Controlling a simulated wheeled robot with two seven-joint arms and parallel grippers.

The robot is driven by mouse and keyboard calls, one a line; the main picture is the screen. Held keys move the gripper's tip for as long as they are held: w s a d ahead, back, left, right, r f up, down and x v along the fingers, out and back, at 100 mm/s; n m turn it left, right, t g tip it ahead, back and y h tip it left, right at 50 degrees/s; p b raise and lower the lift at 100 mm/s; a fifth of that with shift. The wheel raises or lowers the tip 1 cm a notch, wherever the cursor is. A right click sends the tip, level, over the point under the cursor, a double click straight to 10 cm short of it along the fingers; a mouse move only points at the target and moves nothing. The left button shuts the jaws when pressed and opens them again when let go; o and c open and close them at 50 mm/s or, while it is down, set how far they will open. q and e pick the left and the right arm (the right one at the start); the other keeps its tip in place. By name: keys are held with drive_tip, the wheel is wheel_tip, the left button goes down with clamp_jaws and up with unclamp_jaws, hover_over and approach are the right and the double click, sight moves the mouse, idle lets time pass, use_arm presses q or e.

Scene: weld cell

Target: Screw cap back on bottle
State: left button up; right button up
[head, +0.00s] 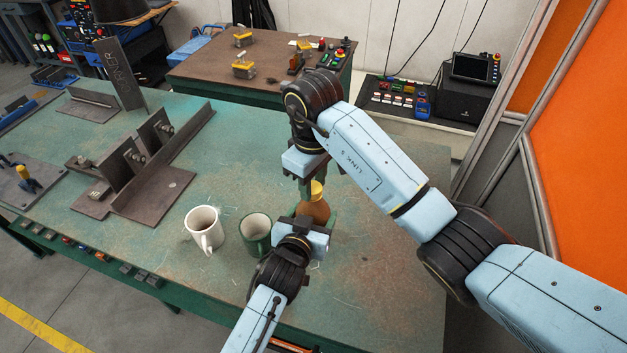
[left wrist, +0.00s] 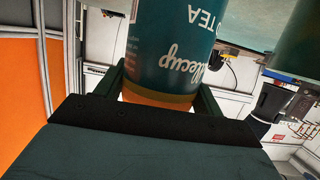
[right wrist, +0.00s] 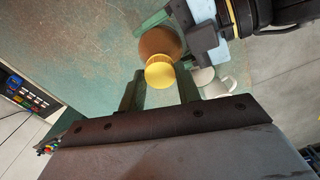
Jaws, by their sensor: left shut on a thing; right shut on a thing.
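The brown bottle (head: 314,209) stands roughly upright near the table's front, right of the green mug. My left gripper (head: 308,217) is shut around its body. The left wrist view shows its teal label (left wrist: 170,50) upside down between the fingers. The yellow cap (head: 317,187) is at the top of the bottle, and it also shows in the right wrist view (right wrist: 160,73). My right gripper (right wrist: 159,88) reaches down from above and is shut on the cap, one finger on each side. The cap hides the bottle's neck, so I cannot tell how tightly it sits.
A white mug (head: 203,230) and a green mug (head: 256,234) stand close to the left of the bottle. Steel angle brackets (head: 150,165) occupy the table's left side. A brown bench (head: 205,68) stands behind. The green table (head: 390,260) is clear on the right.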

drive_tip(key=shift+r+m, duration=0.1)
drive_tip(key=shift+m, duration=0.5)
drive_tip(key=o, duration=0.9)
drive_tip(key=shift+d, duration=0.15)
drive_tip(key=shift+c, duration=0.2)
